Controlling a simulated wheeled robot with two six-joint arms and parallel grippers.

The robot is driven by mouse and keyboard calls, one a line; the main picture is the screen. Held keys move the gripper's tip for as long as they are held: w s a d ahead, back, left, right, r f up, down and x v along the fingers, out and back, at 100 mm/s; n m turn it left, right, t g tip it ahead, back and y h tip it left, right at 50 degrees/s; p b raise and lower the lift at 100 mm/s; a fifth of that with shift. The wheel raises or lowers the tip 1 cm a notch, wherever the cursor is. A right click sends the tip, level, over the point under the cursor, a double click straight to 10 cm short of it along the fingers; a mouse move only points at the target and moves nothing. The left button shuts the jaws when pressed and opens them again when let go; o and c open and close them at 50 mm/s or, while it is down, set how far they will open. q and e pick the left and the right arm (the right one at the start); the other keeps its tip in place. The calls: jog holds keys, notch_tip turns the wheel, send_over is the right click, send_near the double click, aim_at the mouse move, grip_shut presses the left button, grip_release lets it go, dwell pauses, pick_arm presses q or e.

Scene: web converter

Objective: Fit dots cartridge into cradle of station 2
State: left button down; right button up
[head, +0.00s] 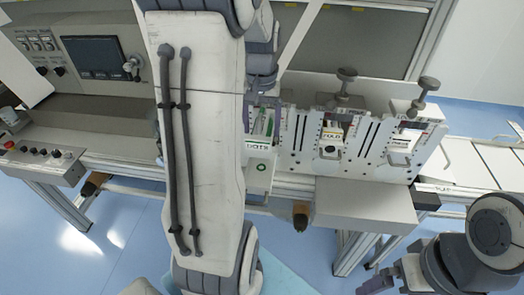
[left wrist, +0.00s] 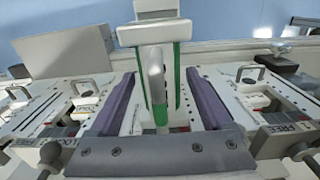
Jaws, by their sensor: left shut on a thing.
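The dots cartridge (head: 259,167) is a white piece with a "DOTS" label, a green ring mark and green edges. It is at the left end of the row of stations in the head view. In the left wrist view the cartridge (left wrist: 155,33) shows its white crossbar, green sides and grey handle. My right gripper (head: 377,284) is low at right, partly cut off.
A "FOLD" unit (head: 332,137) and another labelled unit (head: 404,142) sit in slotted plates to the right, with dark knobs (head: 346,76) above. A grey box (head: 367,205) juts out in front. A control panel with a screen (head: 93,56) stands at left.

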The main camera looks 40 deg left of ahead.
pick_arm(q)
notch_tip(320, 180, down, 7)
jog(key=shift+r+p, duration=0.1)
jog(key=shift+p, duration=0.35)
notch_tip(320, 180, down, 3)
jog(key=shift+s+f, duration=0.2)
jog(key=shift+f, duration=0.2)
grip_release()
jog(key=shift+f, duration=0.1)
jog(key=shift+r, duration=0.2)
